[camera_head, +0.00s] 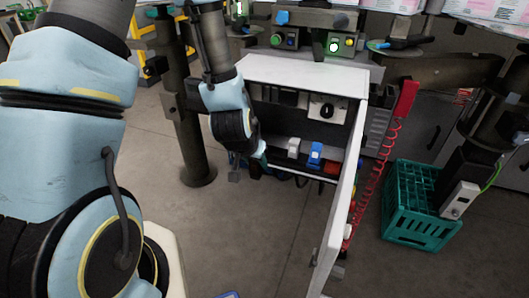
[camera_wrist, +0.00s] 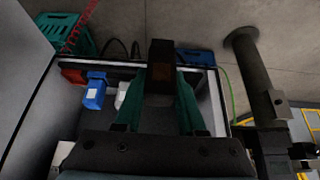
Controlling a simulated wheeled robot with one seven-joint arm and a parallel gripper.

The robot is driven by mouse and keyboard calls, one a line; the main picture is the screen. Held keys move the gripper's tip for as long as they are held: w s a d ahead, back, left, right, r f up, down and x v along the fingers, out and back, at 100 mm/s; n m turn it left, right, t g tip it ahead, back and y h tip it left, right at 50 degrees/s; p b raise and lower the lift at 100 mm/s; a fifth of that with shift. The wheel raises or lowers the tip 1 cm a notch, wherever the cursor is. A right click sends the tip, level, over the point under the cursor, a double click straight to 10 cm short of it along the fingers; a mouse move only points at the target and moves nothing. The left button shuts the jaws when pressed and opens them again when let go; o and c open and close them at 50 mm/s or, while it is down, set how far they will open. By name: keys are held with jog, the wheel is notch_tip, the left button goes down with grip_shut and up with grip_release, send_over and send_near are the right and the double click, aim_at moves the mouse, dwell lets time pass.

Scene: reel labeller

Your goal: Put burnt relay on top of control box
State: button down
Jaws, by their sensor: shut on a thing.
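The control box (camera_head: 290,72) is a white cabinet with a flat top, standing open at the front with its door (camera_head: 342,205) swung out to the right. The relay is over the rim of the open box (camera_wrist: 215,105). In the head view, my gripper (camera_head: 262,157) is at the box's lower left opening, mostly hidden behind my wrist, and the relay cannot be made out clearly.
Inside the box are a blue relay (camera_head: 315,153), a white one (camera_head: 293,147) and a red part (camera_head: 331,167). A dark post (camera_head: 190,130) stands left of the box. A green crate (camera_head: 415,205) and a red coiled cable (camera_head: 377,165) are right of the door.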

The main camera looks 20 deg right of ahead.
jog(key=shift+s+a+r+p, duration=0.25)
jog(key=shift+s+p, duration=0.05)
jog(key=shift+p, duration=0.7)
jog(key=s+a+p, duration=0.1)
jog(key=p, duration=0.2)
jog(key=shift+s+a+p, duration=0.25)
jog(key=shift+s+p, duration=0.05)
jog(key=shift+p, duration=0.1)
notch_tip(320, 180, up, 7)
jog(key=p, duration=0.6)
jog(key=shift+f, duration=0.2)
